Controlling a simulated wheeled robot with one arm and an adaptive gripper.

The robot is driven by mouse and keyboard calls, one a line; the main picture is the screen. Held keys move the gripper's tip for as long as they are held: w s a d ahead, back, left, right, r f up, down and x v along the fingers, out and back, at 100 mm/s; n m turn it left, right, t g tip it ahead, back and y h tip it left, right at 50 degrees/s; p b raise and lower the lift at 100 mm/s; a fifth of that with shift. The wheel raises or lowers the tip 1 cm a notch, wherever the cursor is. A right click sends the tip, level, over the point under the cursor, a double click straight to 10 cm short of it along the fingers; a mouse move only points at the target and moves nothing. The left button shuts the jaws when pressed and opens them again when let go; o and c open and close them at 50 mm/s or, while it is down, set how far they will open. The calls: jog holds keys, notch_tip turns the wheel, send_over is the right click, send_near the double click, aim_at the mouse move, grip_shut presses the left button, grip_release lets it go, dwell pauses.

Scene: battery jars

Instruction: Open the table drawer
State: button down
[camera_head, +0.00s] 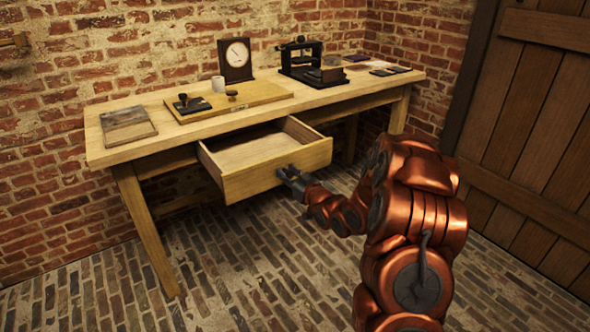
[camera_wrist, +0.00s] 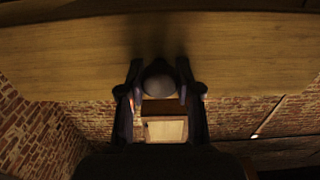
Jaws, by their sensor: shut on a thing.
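The table drawer (camera_head: 272,172) is pulled well out from under the wooden table (camera_head: 112,151), and its inside looks empty. My gripper (camera_head: 288,174) is at the middle of the drawer front. In the wrist view, the gripper's fingers (camera_wrist: 161,92) are on either side of a round knob (camera_wrist: 159,80) on the drawer front (camera_wrist: 70,58), and they are shut on it. In the head view the knob is hidden by the gripper.
A wooden door (camera_head: 530,110) is at the right. The brick floor before the table is clear.

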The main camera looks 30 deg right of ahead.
jog(key=shift+s, duration=0.15)
jog(key=c, duration=0.8)
grip_release()
jog(key=shift+s+d, duration=0.2)
jog(key=shift+s, duration=1.05)
jog(key=shift+s+d, duration=0.2)
jog(key=shift+s, duration=1.05)
jog(key=shift+s+d, duration=0.2)
jog(key=shift+s, duration=1.05)
